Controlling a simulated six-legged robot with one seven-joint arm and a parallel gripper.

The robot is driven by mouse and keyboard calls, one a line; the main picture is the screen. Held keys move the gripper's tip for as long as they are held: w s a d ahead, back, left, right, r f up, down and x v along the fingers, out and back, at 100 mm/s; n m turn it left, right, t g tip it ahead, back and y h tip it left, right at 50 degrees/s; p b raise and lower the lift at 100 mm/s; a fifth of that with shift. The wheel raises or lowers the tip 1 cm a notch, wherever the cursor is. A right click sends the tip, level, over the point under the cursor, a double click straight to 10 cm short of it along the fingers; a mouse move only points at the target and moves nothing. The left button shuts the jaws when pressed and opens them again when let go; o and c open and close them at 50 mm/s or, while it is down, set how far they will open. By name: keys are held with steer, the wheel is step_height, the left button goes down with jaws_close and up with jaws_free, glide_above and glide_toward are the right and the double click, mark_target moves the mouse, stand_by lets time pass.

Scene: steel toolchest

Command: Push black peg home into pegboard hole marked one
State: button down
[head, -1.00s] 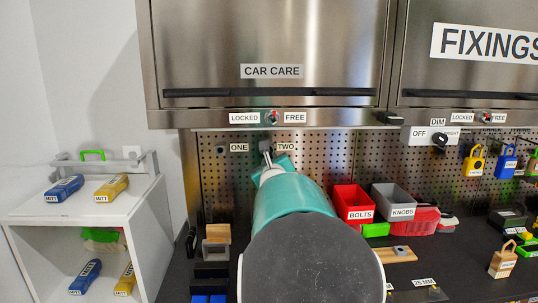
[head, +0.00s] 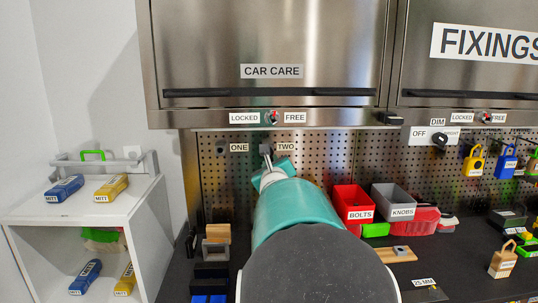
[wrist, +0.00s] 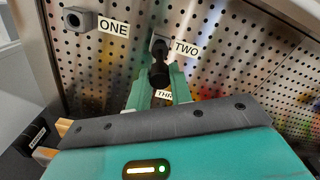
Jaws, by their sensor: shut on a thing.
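The black peg (wrist: 158,72) is between my gripper's fingers (wrist: 158,92) in the wrist view, and the gripper is shut on it. The peg's far end is at or in front of the grey block (wrist: 158,43) beside the TWO label; I cannot tell whether it is inside that block. The hole marked ONE is a grey block with a round dark opening (wrist: 78,19), up and left of the peg. It also shows in the head view (head: 221,149), left of my gripper (head: 268,165). My arm hides the peg's lower part there.
The steel pegboard (head: 330,160) stands under the CAR CARE cabinet (head: 270,50). A red BOLTS bin (head: 352,202) and grey KNOBS bin (head: 393,200) stand right of my arm. A white shelf (head: 90,205) is at left.

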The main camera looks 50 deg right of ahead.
steer(key=shift+v, duration=1.15)
